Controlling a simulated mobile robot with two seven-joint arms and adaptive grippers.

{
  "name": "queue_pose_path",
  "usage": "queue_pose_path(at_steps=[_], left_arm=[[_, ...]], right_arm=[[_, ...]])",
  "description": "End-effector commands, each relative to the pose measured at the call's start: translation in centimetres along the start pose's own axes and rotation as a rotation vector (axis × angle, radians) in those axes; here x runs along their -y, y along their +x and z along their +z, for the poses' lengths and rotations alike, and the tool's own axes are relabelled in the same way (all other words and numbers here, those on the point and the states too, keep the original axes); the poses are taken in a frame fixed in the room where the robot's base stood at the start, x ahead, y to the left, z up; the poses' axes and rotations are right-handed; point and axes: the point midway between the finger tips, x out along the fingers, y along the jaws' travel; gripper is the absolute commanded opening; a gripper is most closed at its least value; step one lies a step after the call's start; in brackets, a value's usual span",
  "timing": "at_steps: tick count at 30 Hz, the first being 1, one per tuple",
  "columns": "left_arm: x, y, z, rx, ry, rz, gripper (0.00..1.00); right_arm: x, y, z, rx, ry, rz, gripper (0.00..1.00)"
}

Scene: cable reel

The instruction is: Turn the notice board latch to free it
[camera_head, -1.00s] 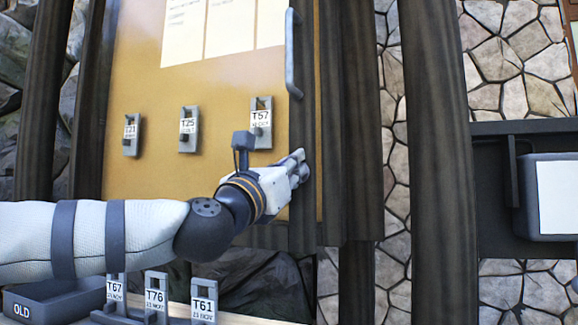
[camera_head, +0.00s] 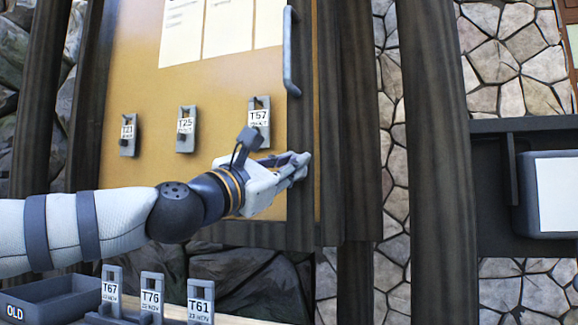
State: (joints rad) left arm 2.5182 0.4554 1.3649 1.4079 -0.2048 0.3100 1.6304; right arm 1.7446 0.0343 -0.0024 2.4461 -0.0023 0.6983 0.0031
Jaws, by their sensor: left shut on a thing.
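The notice board (camera_head: 150,80) is a yellow-brown panel in a dark wooden frame, with a grey handle (camera_head: 289,55) on its right edge. My left gripper (camera_head: 299,165) comes in from the left, its fingers closed at the board's right frame, below the handle. The latch is hidden behind the fingers, so its angle cannot be seen. My right gripper is not in view.
Tags T21 (camera_head: 129,134), T25 (camera_head: 186,130) and T57 (camera_head: 259,118) hang on the board, T57 just above my wrist. Below stand tags T67 (camera_head: 111,291), T76 (camera_head: 151,298), T61 (camera_head: 200,302) and an OLD tray (camera_head: 45,292). A dark post (camera_head: 437,150) stands at right.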

Motion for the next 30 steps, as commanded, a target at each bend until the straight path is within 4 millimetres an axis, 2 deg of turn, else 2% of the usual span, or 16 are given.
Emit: queue_pose_path(at_steps=[11,30], left_arm=[[-0.1,0.0,0.3,0.0,0.33,-0.128,0.0],[0.2,-0.1,0.4,0.001,0.827,-0.328,0.0]], right_arm=[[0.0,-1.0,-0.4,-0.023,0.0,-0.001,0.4],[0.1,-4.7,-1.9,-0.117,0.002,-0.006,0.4]])
